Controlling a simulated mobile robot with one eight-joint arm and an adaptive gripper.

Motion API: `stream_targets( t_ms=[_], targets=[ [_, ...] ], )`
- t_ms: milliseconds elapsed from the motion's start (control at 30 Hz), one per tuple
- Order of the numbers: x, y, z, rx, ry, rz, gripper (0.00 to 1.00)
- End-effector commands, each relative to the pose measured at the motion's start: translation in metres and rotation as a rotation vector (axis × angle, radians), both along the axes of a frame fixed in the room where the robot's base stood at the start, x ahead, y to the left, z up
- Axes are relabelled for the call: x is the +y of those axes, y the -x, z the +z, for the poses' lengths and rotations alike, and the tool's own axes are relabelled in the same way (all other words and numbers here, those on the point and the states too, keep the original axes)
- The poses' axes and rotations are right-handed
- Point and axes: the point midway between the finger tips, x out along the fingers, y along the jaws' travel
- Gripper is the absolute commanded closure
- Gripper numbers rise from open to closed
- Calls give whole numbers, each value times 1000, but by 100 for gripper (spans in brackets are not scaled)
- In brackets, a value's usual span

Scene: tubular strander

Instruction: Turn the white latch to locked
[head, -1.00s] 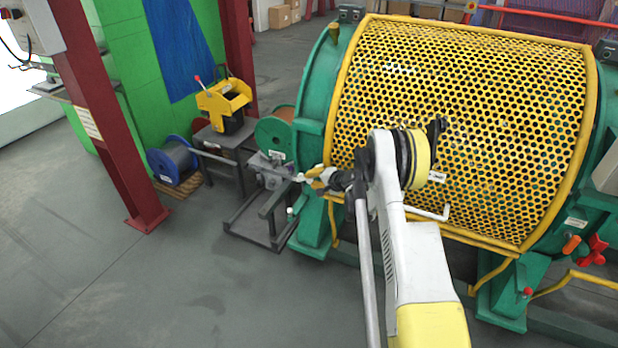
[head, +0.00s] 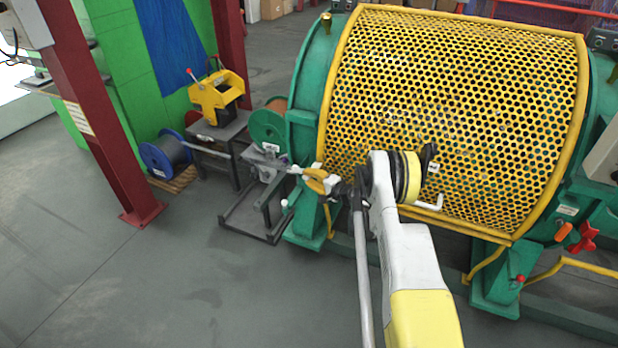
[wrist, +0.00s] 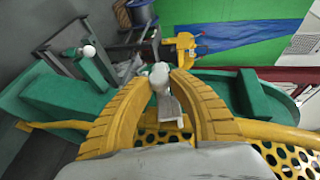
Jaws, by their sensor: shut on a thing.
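The white latch (wrist: 160,76) shows in the wrist view as a rounded white knob with a pale flat arm running back toward the yellow guard. My gripper (wrist: 161,84) has its two curved yellow fingers closed around it, one on each side. In the head view the white latch (head: 296,169) is a small pale tip just left of my gripper (head: 312,178), at the lower left corner of the guard. The latch's pivot is partly hidden by the fingers, and I cannot tell its exact angle.
The yellow perforated guard (head: 450,110) fills the right of the head view, on a green machine frame (head: 305,228). A white ball knob (wrist: 89,51) stands on a green part left of my fingers. A grey stand (head: 250,215) is left of the gripper; open floor (head: 110,280) lies beyond.

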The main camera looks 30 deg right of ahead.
Motion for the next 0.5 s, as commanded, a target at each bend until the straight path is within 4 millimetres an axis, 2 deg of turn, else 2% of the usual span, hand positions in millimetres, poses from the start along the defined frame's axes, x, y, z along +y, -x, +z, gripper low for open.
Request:
stream_targets(
  t_ms=[133, 167, 200, 233, 500],
  targets=[
    [1, -1, 0, 0, 0, 2, 100],
    [1, -1, 0, 0, 0, 2, 70],
    [1, -1, 0, 0, 0, 2, 58],
    [1, -1, 0, 0, 0, 2, 53],
    [1, 0, 0, 1, 0, 1, 53]
  ],
)
